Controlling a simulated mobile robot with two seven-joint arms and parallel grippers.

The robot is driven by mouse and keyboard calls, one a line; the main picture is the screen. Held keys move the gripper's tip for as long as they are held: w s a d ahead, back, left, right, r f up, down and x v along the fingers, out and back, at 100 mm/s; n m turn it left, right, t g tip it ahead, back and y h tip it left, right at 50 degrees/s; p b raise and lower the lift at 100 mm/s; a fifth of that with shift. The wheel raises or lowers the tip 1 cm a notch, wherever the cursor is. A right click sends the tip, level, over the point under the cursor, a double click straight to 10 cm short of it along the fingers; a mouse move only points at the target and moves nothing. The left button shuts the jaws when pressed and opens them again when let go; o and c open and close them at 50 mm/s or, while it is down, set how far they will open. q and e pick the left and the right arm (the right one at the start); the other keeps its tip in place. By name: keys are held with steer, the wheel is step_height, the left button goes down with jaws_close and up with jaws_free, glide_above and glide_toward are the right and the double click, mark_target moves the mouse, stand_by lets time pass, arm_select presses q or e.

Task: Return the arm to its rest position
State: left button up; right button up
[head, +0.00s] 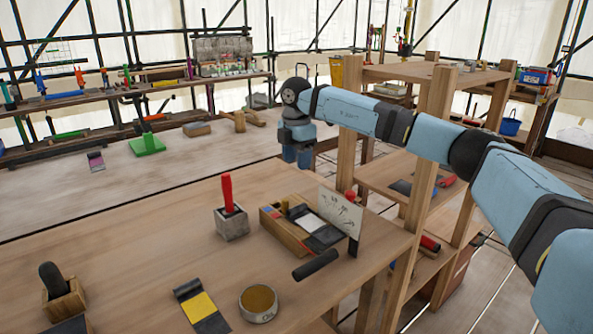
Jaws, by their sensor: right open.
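My right arm reaches in from the right and stretches over the right part of the wooden table (130,225). My left arm and gripper are not in view.
On the table stand a grey block with a red-handled tool (228,208), a wooden box (283,228), an upright white card (341,213) and a round tin (258,303). Wooden posts (432,130) rise close to my right arm. A wooden shelf (375,172) stands behind.

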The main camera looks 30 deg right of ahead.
steer(key=shift+r, duration=0.2)
stand_by(0.3)
